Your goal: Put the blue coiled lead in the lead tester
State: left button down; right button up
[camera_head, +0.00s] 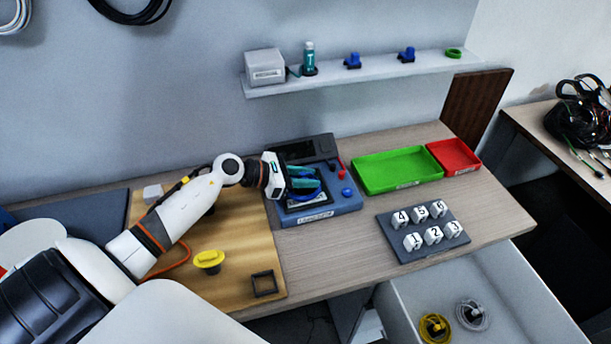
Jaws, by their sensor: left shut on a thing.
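The lead tester (341,206) is a blue unit with a dark panel at its back and a label on its front edge. It stands at the middle of the table. My left gripper (303,184) reaches in from the left and is over the tester's left part, with its teal fingers shut. The blue coiled lead (304,197) shows as a dark blue loop at the fingers, over the tester's dark recess. The fingers hide part of it, and I cannot tell whether it touches the tester. My right gripper is out of view.
An open drawer at the front holds a yellow coil (434,328) and a white coil (472,315). A green tray (398,189), a red tray (455,165) and a dark board (393,249) with numbered white blocks lie to the right. A yellow knob-like part (209,260) sits on the wooden mat.

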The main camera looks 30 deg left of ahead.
pick_arm(q)
jog(key=shift+f, duration=0.2)
jog(key=c, duration=1.1)
grip_release()
jog(key=shift+r, duration=0.1)
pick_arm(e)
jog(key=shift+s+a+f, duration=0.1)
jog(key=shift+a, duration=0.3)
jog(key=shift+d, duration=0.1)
pick_arm(q)
jog(key=shift+r, duration=0.2)
jog(key=shift+s+a+f, duration=0.1)
jog(key=shift+s+a, duration=0.15)
jog(key=b+v, duration=0.2)
jog(key=v, duration=0.9)
jog(key=shift+r, duration=0.2)
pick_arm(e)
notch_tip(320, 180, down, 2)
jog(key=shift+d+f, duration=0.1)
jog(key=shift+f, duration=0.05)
